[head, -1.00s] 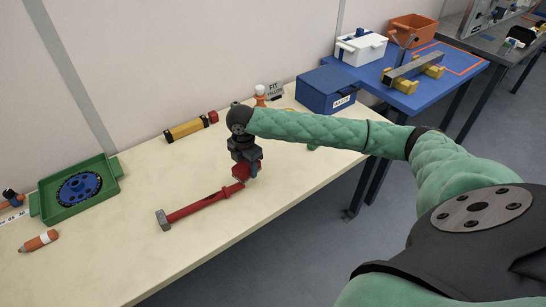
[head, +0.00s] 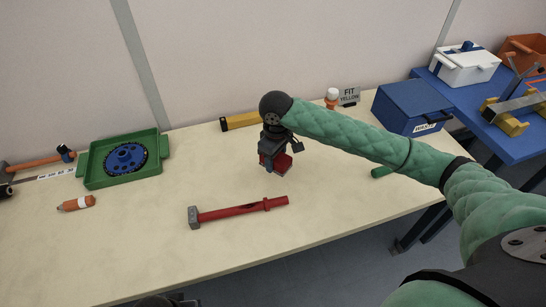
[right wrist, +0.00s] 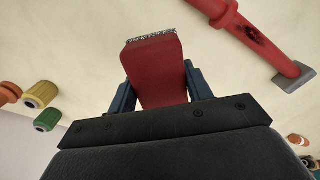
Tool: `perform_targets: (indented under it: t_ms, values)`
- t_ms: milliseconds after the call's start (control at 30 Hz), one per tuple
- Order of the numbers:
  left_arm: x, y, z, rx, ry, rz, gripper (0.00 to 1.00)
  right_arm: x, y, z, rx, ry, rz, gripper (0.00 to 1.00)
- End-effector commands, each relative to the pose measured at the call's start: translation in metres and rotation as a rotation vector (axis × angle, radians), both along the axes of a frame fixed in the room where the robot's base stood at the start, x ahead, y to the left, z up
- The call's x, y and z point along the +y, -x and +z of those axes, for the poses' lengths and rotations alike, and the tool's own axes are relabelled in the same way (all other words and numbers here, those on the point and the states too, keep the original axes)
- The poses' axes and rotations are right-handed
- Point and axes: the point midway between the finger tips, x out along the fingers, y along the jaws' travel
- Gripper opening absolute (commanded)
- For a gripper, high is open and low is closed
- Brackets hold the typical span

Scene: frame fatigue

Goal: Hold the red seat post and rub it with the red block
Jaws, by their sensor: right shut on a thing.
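The red seat post (head: 245,208) lies flat on the bench, its grey head (head: 194,216) at the left end. In the right wrist view, the post (right wrist: 222,14) shows at the top right with a dark patch on its side. My right gripper (head: 273,163) is shut on the red block (head: 284,163), above the bench behind the post's right end and apart from it. In the right wrist view, the block (right wrist: 155,75) sits between both fingers, with a speckled grey strip at its far end. A dark part at the head view's bottom edge may be my left gripper (head: 165,300); its jaws are unclear.
A green tray (head: 95,180) with a blue disc stands at the back left, an orange marker (head: 76,203) before it. The bench front is clear.

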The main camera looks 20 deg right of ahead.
Motion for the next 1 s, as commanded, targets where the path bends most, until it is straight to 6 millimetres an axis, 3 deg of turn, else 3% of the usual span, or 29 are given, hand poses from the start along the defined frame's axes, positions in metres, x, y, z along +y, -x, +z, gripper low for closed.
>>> perform_targets:
  t_ms: [400,600,867,900,1000]
  values:
    - [0.003,0.015,0.0,0.077,-0.016,-0.011,0.36,-0.013,0.005,0.0,0.0,0.0,-0.532,0.32]
    - [0.003,0.015,0.0,0.078,-0.017,-0.012,0.36,-0.013,0.005,0.0,0.0,0.0,-0.634,0.32]
    - [0.003,0.015,0.0,0.078,-0.017,-0.012,0.36,-0.013,0.005,0.0,0.0,0.0,-0.647,0.32]
    - [0.003,0.015,0.0,0.078,-0.017,-0.012,0.38,-0.013,0.005,0.0,0.0,0.0,-0.647,0.32]
    - [0.003,0.015,0.003,0.077,-0.017,-0.012,0.58,-0.013,0.005,0.003,0.0,0.0,-0.646,0.32]
